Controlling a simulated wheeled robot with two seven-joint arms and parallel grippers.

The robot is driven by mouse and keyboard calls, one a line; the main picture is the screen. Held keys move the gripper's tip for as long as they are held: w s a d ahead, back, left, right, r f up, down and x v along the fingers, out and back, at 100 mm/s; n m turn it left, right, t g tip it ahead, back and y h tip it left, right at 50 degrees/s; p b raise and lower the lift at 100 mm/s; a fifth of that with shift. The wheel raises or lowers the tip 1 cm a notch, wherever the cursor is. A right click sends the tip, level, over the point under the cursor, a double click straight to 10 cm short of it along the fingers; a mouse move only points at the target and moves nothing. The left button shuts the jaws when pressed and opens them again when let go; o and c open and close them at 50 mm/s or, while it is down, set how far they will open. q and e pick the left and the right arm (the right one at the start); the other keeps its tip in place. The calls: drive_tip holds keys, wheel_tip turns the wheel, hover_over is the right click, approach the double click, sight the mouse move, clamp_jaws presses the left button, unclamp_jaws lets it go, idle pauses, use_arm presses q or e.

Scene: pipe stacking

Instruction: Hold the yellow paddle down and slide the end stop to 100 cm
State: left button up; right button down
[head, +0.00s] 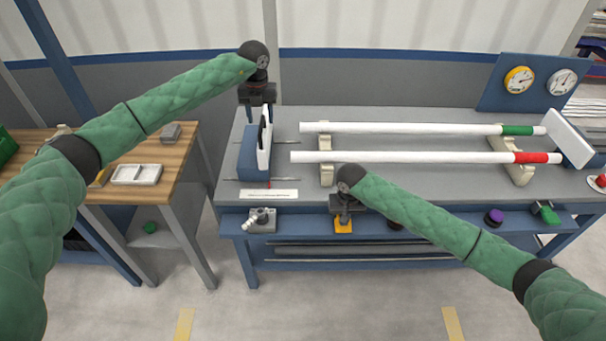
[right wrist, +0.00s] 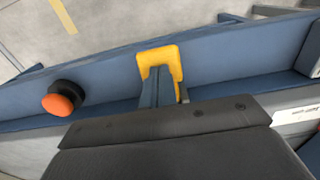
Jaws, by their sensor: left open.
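The end stop (head: 250,158), a blue block with a white face plate, stands at the left end of the grey bench. A small red mark (head: 268,184) shows at its front foot, above a white label strip (head: 270,194) too small to read. My left gripper (head: 260,116) is open, pointing down at the top of the end stop; contact cannot be told. The yellow paddle (head: 343,226) is on the blue front ledge; it also shows in the right wrist view (right wrist: 160,56). My right gripper (head: 343,217) is over it, fingers together, seemingly touching it (right wrist: 160,90).
Two white pipes, one with a green band (head: 517,130) and one with a red band (head: 530,157), lie on cream supports (head: 326,172) right of the end stop. An orange button (right wrist: 60,104) sits beside the paddle. A wooden table (head: 180,155) stands left.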

sight(261, 124)
use_arm(q)
drive_tip(key=shift+f, duration=0.15)
idle(0.8)
drive_tip(key=shift+f, duration=1.9)
clamp_jaws()
